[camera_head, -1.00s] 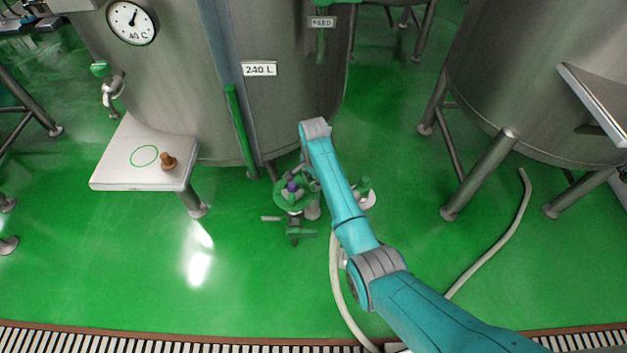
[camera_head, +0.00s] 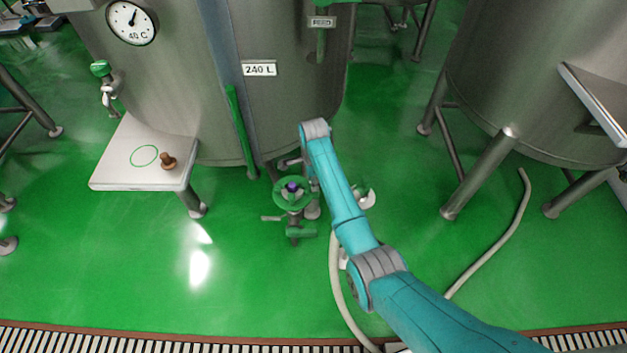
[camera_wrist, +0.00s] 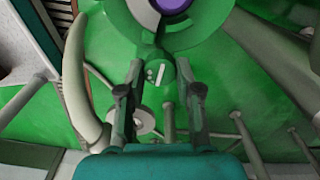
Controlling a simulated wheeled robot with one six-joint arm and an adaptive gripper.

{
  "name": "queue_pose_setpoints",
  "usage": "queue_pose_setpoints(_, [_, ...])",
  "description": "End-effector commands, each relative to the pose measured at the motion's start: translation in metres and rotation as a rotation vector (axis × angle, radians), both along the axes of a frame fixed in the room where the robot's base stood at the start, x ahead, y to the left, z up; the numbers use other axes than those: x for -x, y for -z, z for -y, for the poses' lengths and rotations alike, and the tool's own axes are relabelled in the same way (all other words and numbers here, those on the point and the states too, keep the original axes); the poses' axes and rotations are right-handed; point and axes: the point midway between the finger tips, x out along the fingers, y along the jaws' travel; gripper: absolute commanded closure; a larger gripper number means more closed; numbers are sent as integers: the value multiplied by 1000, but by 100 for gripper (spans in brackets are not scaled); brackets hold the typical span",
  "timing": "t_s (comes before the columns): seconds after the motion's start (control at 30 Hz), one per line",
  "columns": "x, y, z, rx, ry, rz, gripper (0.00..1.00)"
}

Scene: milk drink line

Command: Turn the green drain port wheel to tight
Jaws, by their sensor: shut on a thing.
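The green wheel (camera_head: 276,192) with a purple hub stands low under the front of the big tank, just left of my arm. In the wrist view the wheel (camera_wrist: 207,32) fills the top edge. My gripper (camera_wrist: 160,82) is shut on a small green part with white marks at the wheel's near rim. This part looks like it belongs to the wheel, but the join is not clear. In the head view my arm hides the fingertips and this part. I cannot read any tight mark.
The steel tank (camera_head: 170,60) rises behind the wheel. A green-handled part (camera_head: 301,233) sits below the wheel. A white side table (camera_head: 115,165) with a brown peg (camera_head: 168,162) is left. A hose (camera_head: 337,285) runs along the floor under my arm. Open floor lies front left.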

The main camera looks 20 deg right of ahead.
Motion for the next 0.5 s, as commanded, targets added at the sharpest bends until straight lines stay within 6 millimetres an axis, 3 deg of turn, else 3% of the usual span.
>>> queue_pose_setpoints(0.3, [0,0,0,0,1,0,100])
queue_pose_setpoints(0.33, [0,0,0,0,1,0,59])
queue_pose_setpoints(0.4, [0,0,0,0,1,0,41])
queue_pose_setpoints(0.5, [0,0,0,0,0,0,41])
